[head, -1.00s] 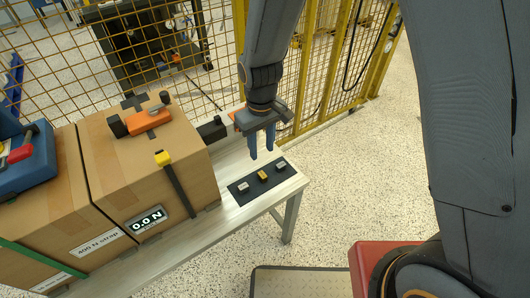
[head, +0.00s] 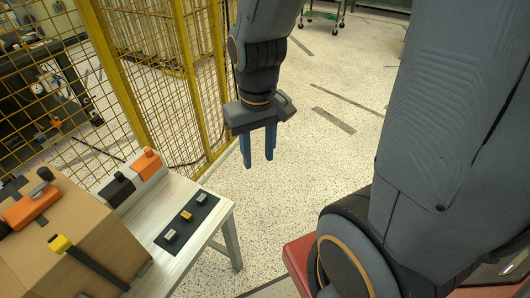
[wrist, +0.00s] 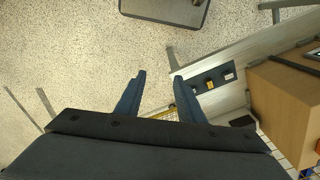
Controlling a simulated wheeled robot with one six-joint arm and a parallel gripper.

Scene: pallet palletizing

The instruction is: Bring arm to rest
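My gripper (head: 258,163) hangs pointing down in the head view, over the floor just right of the bench end. Its two blue fingers are apart with nothing between them; the wrist view shows the same open gap (wrist: 158,84). My gripper touches nothing. My arm comes down from the top of the head view.
A bench (head: 227,212) carries a black mat (head: 202,206) with three small blocks, a cardboard box (head: 84,245) with an orange tool (head: 30,205), and a black and orange device (head: 146,162). Yellow fencing (head: 187,60) stands behind.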

